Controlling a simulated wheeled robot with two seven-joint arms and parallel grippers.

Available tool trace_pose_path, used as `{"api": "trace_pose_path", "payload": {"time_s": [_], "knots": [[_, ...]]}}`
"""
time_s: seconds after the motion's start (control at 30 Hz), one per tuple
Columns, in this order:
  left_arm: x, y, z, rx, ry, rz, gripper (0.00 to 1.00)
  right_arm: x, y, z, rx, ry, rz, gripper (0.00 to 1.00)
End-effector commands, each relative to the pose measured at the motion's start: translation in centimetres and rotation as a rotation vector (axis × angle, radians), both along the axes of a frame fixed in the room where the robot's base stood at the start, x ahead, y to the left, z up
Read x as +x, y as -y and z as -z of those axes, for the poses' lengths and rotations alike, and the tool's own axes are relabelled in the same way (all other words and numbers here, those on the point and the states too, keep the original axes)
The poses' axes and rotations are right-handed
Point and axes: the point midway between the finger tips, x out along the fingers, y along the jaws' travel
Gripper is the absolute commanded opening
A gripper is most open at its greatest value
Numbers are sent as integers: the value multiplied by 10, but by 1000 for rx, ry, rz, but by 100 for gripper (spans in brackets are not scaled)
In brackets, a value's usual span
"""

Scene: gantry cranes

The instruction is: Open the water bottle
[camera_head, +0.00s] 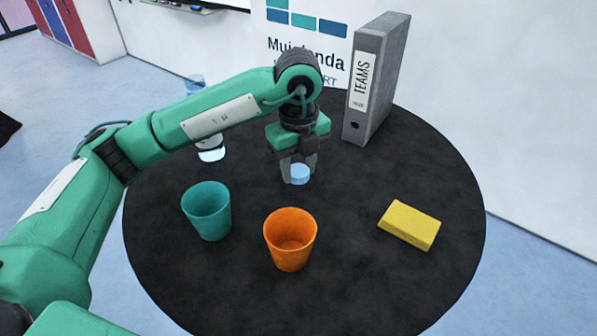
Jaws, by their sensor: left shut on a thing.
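The water bottle (211,150) stands at the back left of the round black table. My left arm hides its middle. Its clear blue upper part shows above the arm, too small to tell the state of its mouth. My left gripper (299,172) points down over the back middle of the table, to the right of the bottle and apart from it. It is shut on a small light blue cap (300,174). I cannot tell whether the cap touches the table. My right gripper is not in view.
A teal cup (207,212) and an orange cup (290,240) stand open in front on the black table (350,275). A yellow block (409,225) lies at the right. A grey binder (377,80) stands upright at the back.

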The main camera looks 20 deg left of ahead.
Motion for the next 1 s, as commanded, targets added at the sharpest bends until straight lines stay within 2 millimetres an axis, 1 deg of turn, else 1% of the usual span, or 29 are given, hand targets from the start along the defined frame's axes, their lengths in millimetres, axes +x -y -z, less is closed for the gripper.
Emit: {"api": "trace_pose_path", "payload": {"time_s": [0.03,0.1,0.2,0.43,0.57,0.6,0.67,0.7,1.0], "knots": [[0,0,6,2,-4,-1,12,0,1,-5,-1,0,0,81],[-1,0,17,2,-5,0,12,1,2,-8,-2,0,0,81],[0,0,27,1,-2,0,12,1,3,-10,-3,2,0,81],[0,0,29,1,-1,0,12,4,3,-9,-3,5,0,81],[0,0,33,1,-1,0,12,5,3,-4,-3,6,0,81],[0,0,31,1,-1,0,47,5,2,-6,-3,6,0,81],[0,0,31,1,-1,0,59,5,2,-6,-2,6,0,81],[0,0,31,1,-1,0,61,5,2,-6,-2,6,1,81],[0,0,29,1,-1,0,61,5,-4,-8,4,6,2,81]]}}
